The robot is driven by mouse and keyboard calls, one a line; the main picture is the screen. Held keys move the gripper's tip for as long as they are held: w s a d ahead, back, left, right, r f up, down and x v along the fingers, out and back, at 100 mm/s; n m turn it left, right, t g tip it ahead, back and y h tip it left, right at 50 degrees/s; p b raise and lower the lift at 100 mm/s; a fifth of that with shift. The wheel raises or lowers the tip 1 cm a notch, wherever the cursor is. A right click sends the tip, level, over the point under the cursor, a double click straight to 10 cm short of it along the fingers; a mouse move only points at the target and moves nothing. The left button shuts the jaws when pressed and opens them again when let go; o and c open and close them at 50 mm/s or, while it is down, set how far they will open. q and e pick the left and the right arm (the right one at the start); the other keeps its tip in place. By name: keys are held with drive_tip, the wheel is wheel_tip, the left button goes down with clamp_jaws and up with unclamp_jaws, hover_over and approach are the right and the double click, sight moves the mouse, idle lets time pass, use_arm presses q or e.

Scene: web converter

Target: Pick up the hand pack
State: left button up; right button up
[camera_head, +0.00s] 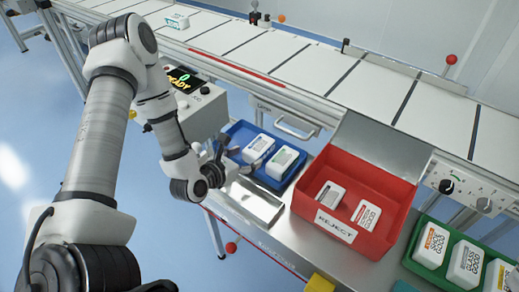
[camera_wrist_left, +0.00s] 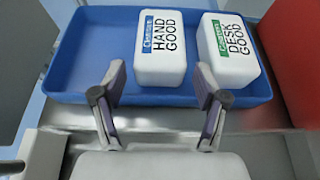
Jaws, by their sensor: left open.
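The hand pack (camera_head: 257,147), a white pack with a blue label strip reading HAND GOOD, lies in the blue tray (camera_head: 236,129). The hand pack also shows in the left wrist view (camera_wrist_left: 161,48), label up. The desk pack (camera_wrist_left: 229,50), white with a green strip, lies to its right in the same tray. My left gripper (camera_head: 238,158) is open and empty at the tray's near side. In the left wrist view its fingertips (camera_wrist_left: 159,78) are spread near the hand pack's near end, apart from it. My right gripper is not in view.
A red REJECT bin (camera_head: 308,205) with two packs stands right of the blue tray. An empty metal tray (camera_head: 255,203) lies in front. A green tray (camera_head: 427,272) with several packs is at the right. The conveyor (camera_head: 300,80) runs behind, with a control box (camera_head: 195,105) at left.

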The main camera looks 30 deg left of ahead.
use_arm(q)
drive_tip(key=shift+x, duration=1.1)
drive_tip(key=shift+s, duration=0.1)
drive_tip(key=c, duration=1)
drive_tip(key=shift+r, duration=0.15)
